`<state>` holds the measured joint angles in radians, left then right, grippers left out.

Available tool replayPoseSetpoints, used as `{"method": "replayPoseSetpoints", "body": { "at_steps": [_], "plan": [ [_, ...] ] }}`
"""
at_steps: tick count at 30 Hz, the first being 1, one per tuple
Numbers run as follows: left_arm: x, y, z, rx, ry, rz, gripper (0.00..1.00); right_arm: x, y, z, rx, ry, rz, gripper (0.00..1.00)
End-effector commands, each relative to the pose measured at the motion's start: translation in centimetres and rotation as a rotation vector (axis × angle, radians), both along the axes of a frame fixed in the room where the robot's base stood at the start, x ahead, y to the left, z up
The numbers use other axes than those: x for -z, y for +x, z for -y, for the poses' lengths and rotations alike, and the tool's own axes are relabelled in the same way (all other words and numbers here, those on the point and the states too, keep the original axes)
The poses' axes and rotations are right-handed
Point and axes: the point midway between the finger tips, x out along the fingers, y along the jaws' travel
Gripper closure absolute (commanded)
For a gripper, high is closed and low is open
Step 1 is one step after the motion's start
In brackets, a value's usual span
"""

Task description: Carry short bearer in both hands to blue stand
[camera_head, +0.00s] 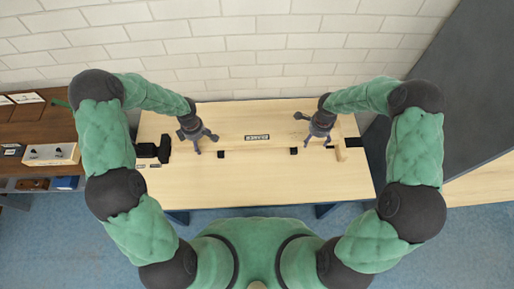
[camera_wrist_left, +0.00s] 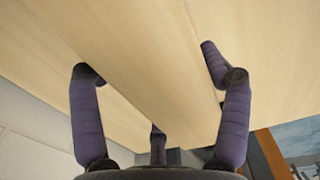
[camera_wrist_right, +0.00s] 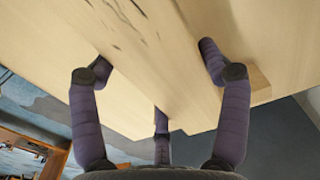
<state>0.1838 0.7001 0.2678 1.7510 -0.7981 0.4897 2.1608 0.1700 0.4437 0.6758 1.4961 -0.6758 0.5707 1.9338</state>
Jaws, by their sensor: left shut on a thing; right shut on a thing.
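The short bearer (camera_head: 257,137), a pale wooden bar with a dark label, lies crosswise between my two grippers in the head view. Its colour nearly matches the tabletop, so its edges and any gap beneath are hard to tell. My left gripper (camera_head: 198,140) is shut on its left part; in the left wrist view the bar (camera_wrist_left: 150,65) runs between the purple fingers. My right gripper (camera_head: 316,135) is shut on its right part; the right wrist view shows the bar (camera_wrist_right: 160,65) between the fingers. Blue supports (camera_head: 326,210) show under the table's front edge; no separate blue stand is clear.
The pale wooden table (camera_head: 260,185) has a bare front area. Small black blocks (camera_head: 220,154) (camera_head: 293,151) sit near the bar. A black fixture (camera_head: 152,151) stands at the left end, a wooden piece (camera_head: 340,152) at the right. A brown shelf (camera_head: 45,120) is left; a brick wall is behind.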

Motion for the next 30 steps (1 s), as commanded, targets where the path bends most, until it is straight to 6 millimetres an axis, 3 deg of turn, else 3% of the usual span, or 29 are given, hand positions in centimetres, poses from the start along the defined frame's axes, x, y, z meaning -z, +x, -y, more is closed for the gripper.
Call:
{"method": "replayPoseSetpoints", "body": {
  "at_steps": [8, 9, 11, 23, 30],
  "plan": [
    [1.1, 0.1, 0.0, 0.000, 0.000, 0.002, 0.82, 1.1, 0.1, 0.0, 0.001, 0.000, 0.003, 0.82],
    [1.1, 0.0, 0.0, 0.001, 0.000, 0.000, 0.15, 1.1, 0.0, 0.0, 0.000, 0.000, 0.000, 0.15],
    [1.0, 0.0, 0.0, 0.001, 0.000, 0.000, 0.00, 1.0, 0.0, 0.0, 0.000, 0.000, 0.000, 0.00],
    [0.8, 0.0, 0.0, 0.000, 0.000, 0.001, 0.00, 1.0, 0.0, 0.0, 0.000, 0.000, 0.000, 0.00],
    [-2.1, 0.2, -0.1, -0.001, 0.001, 0.005, 0.00, 1.0, 0.0, 0.0, 0.000, 0.000, 0.000, 0.00]
  ]
}}
